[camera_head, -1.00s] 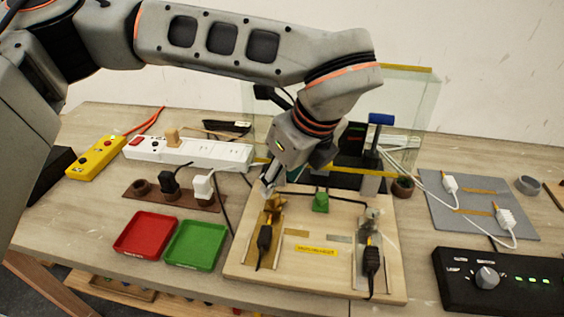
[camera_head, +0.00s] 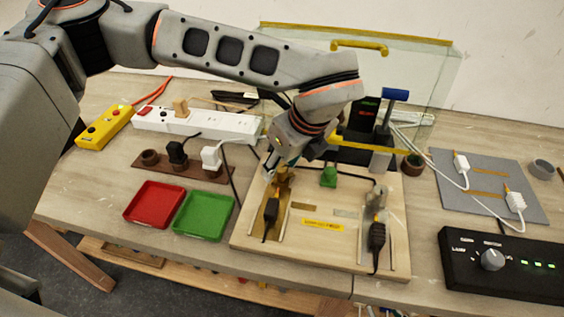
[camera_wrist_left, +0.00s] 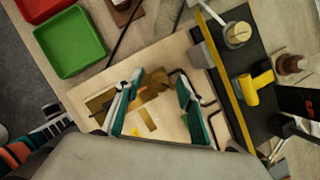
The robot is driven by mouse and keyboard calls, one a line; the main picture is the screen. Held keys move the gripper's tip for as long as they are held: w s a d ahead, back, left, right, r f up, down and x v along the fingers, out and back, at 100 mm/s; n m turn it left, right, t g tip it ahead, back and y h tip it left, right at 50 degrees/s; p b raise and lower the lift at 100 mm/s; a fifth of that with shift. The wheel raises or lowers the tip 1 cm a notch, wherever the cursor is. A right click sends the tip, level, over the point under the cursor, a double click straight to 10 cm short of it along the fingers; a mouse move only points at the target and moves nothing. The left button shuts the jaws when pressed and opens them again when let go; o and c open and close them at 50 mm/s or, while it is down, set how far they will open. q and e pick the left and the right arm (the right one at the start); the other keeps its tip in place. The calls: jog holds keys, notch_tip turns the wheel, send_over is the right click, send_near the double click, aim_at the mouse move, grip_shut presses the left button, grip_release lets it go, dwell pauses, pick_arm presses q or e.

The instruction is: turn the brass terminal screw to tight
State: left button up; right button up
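The wooden wiring board (camera_head: 318,252) lies on the bench. A brass terminal (camera_head: 282,190) stands at its left, with a black plug-like piece (camera_head: 271,211) in front. My left gripper (camera_head: 277,172) is right at the top of this terminal, pointing down. In the left wrist view its two green-tipped fingers (camera_wrist_left: 160,80) are apart, and the brass part (camera_wrist_left: 151,84) shows between and beyond them. I cannot make out the screw itself or whether a finger touches it. A silver terminal (camera_head: 376,200) stands at the board's right. My right gripper is not in view.
Red (camera_head: 154,204) and green (camera_head: 203,215) trays lie left of the board. A white power strip (camera_head: 205,124) and brown socket strip (camera_head: 180,165) lie behind them. A clear panel (camera_head: 425,75) stands behind the board. A black control box (camera_head: 505,262) sits at the right.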

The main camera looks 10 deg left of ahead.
pick_arm(q)
grip_shut()
